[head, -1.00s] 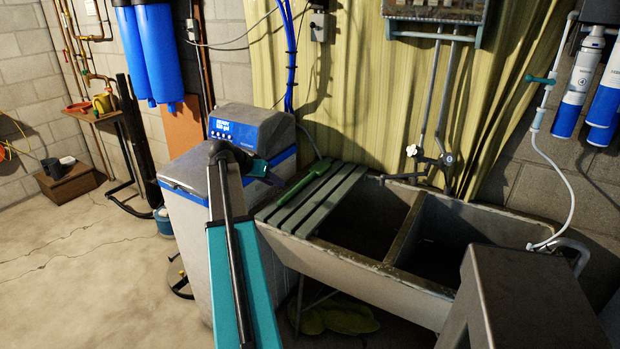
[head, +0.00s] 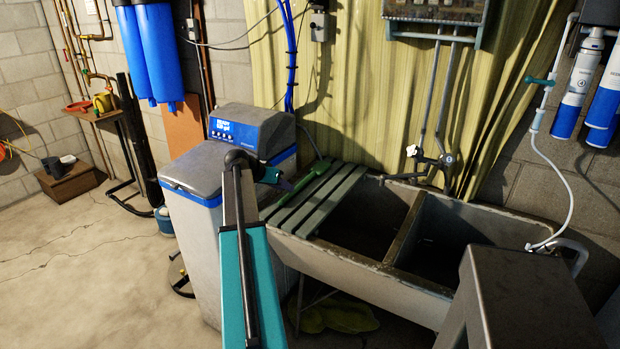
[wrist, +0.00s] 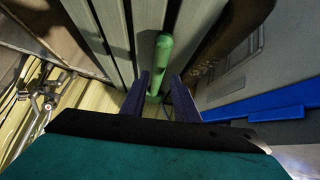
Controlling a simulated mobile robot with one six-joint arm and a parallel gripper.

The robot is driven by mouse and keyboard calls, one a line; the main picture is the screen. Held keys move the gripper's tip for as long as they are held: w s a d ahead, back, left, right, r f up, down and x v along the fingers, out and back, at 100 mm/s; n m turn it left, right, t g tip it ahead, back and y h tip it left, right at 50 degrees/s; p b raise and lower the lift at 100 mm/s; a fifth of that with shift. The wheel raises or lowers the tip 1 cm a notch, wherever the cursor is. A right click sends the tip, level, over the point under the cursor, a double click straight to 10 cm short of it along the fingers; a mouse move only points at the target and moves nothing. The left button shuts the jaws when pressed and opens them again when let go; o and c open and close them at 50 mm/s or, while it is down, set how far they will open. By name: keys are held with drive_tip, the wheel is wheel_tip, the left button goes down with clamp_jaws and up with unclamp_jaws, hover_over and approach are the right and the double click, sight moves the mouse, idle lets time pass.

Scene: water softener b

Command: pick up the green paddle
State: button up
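The green paddle (head: 312,176) lies on the grey-green slats (head: 333,199) across the left end of the sink. Part of it is hidden behind my gripper in the head view. My gripper (head: 287,184) is at the paddle's left, above the slats' left side. In the wrist view the paddle's rounded green end (wrist: 164,50) shows ahead, in line with the gap of my gripper (wrist: 159,80). The two dark fingers are apart, one to each side of the paddle's line, with nothing clamped. I cannot tell how deep the paddle sits between them.
The water softener (head: 240,130) with its blue trim stands close to the left of my gripper. The sink's rim (head: 370,268) and its open basins lie to the right. Pipes and a faucet (head: 430,160) are on the wall behind. A dark grey box-like block (head: 525,290) stands front right.

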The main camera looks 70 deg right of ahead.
drive_tip(key=p+x, duration=0.1)
drive_tip(key=x, duration=0.2)
drive_tip(key=shift+s+d+f, duration=0.15)
drive_tip(key=shift+d, duration=0.15)
drive_tip(key=shift+s+d+f, duration=0.1)
drive_tip(key=shift+s+f, duration=0.05)
drive_tip(key=shift+f, duration=0.05)
drive_tip(key=shift+f, duration=0.1)
